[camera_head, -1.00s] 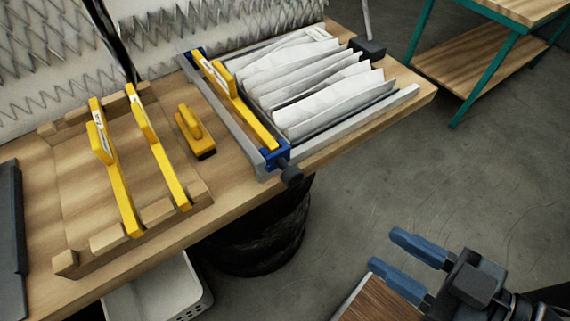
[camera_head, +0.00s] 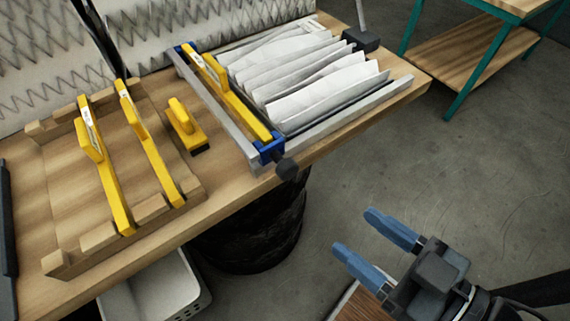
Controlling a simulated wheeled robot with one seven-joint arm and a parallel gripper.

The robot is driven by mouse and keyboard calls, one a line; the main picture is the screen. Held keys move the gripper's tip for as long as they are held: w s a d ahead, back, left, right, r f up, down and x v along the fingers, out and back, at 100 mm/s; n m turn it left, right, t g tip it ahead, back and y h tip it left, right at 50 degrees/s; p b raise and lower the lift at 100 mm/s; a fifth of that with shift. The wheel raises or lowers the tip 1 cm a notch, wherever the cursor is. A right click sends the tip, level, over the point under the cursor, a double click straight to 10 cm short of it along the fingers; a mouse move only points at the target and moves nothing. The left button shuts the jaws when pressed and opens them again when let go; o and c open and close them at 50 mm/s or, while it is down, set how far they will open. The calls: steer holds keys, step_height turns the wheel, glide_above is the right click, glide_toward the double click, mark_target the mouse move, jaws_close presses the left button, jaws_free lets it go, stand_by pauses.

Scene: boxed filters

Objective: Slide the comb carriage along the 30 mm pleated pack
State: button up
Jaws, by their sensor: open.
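The white pleated pack (camera_head: 310,78) lies in a grey-railed frame on the wooden bench, its pleats standing as several uneven folds. The comb carriage, a yellow bar (camera_head: 233,98) with blue ends (camera_head: 268,149), spans the frame at the pack's left end. A dark knob (camera_head: 287,168) sticks out from its near end. A label on the bar is too small to read. My gripper (camera_head: 376,247) has blue fingers, spread apart and empty. It is at the lower right, in front of the bench and clear of the carriage and pack.
A wooden rack (camera_head: 73,198) holds two more yellow combs (camera_head: 103,165), (camera_head: 150,145) at the left. A small yellow-handled tool (camera_head: 186,126) lies between rack and frame. A dark block (camera_head: 360,40) with a post stands at the frame's far right. A white bin (camera_head: 160,290) and dark drum (camera_head: 258,235) are below.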

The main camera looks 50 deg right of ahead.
mark_target(291, 173)
steer(key=shift+w+d+r+m+t+h+p, duration=0.1)
steer(key=shift+w+d+m+t+h, duration=0.25)
steer(key=shift+w, duration=2.15)
steer(key=shift+w+d+r+m+t+h+p, duration=0.15)
steer(key=shift+w+h, duration=0.3)
steer(key=shift+w, duration=2)
steer(key=shift+w+d+m+t+h+p, duration=0.1)
steer(key=shift+w+m+t+h, duration=0.2)
steer(key=shift+w, duration=2.2)
jaws_close()
